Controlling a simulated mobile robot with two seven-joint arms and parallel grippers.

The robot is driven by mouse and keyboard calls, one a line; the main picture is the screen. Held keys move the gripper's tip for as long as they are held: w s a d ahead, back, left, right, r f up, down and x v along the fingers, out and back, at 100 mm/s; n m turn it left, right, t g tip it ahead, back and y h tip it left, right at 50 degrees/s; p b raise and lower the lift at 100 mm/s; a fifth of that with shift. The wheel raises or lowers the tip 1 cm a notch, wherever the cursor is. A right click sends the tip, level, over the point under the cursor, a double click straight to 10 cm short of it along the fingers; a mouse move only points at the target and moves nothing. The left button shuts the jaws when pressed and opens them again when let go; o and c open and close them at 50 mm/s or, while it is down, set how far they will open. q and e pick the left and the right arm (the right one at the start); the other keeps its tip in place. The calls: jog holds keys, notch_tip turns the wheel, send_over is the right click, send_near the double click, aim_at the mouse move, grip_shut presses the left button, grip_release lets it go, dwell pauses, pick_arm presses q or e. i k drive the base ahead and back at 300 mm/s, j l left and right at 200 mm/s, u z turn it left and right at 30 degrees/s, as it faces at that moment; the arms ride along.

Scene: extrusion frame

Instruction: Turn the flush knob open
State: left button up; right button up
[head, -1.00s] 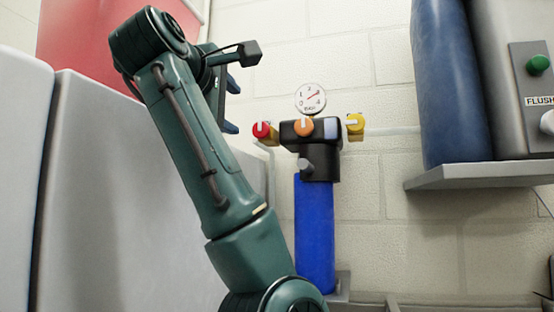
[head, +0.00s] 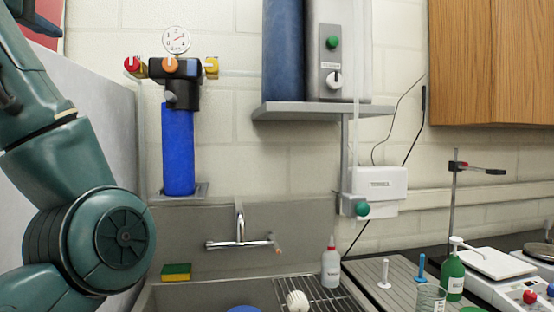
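The flush knob (head: 334,79) is a small white knob on the grey front panel (head: 322,56) of a wall unit. A small label lies just above it, too small to read now; the earlier frame shows FLUSH there. Its grip looks roughly upright. A green button (head: 333,42) is above the label. My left arm fills the left edge. One blue finger of my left gripper (head: 40,22) shows at the top left corner, far left of the knob. The rest of that gripper is out of view. My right gripper is not in view.
A grey shelf (head: 310,110) carries the unit and a blue tank (head: 284,50). A blue filter (head: 178,150) with coloured knobs stands left. Below are a faucet (head: 240,242), a sink, a white bottle (head: 331,265) and a drying rack.

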aim_at(335, 81)
jog(key=k+l, duration=0.15)
jog(key=k, duration=0.25)
jog(key=k+l, duration=0.15)
jog(key=k, duration=0.3)
